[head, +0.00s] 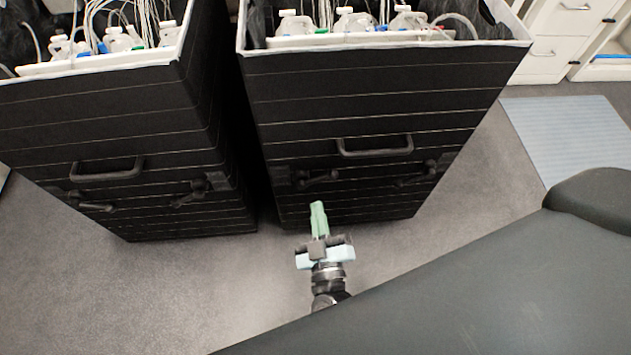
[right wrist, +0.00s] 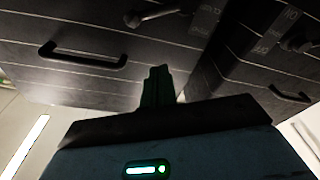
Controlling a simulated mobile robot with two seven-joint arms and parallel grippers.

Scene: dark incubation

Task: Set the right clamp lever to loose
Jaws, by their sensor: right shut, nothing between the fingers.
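Two black boxes stand side by side, each with a handle and two dark clamp levers low on its front. On the right box (head: 370,100), the right lever (head: 416,175) slants down to the left; the left lever (head: 318,179) is nearer my gripper. On the left box (head: 100,125), the right lever (head: 192,192) also slants down to the left. My right gripper (head: 318,207), with green fingers, is shut and empty, apart from the levers, in front of the right box's lower left part. The right wrist view shows its fingers (right wrist: 157,88) and a lever (right wrist: 152,14). My left gripper is out of view.
The right box's handle (head: 375,147) sticks out above its levers. White trays with bottles and tubes (head: 355,30) fill the box tops. A narrow dark gap separates the boxes. Grey floor (head: 210,290) is clear in front. A blue-grey mat (head: 570,135) lies at right.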

